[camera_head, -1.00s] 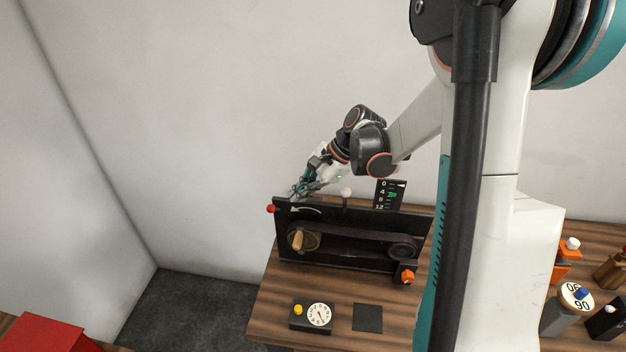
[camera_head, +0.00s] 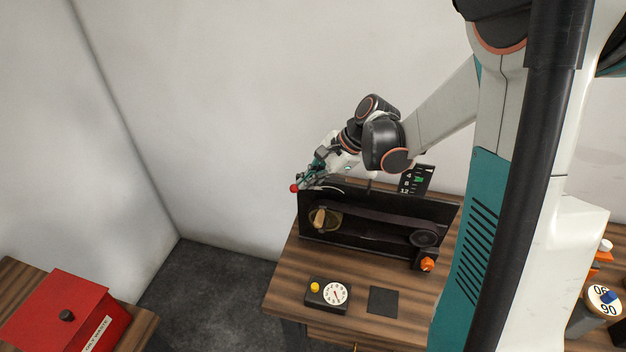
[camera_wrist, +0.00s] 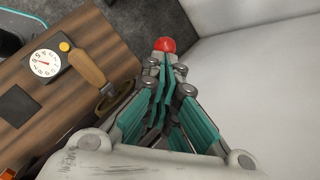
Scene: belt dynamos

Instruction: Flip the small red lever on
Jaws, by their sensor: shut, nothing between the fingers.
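The small red lever shows as a red ball (camera_head: 294,188) at the upper left end of the black belt panel (camera_head: 384,200). In the wrist view the red ball (camera_wrist: 164,45) sits just beyond my fingertips. My gripper (camera_head: 304,182) is shut and empty, tilted down to the left at the panel's top left corner. In the wrist view my gripper (camera_wrist: 163,62) has its fingertips right by the ball; I cannot tell whether they touch it. The lever's stem is hidden behind the fingers.
A dial box (camera_head: 327,294) with a yellow button and a dark square pad (camera_head: 383,301) lie in front of the panel. A wooden crank handle (camera_head: 319,218) and an orange knob (camera_head: 428,264) stick out of it. A red box (camera_head: 62,312) stands at lower left.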

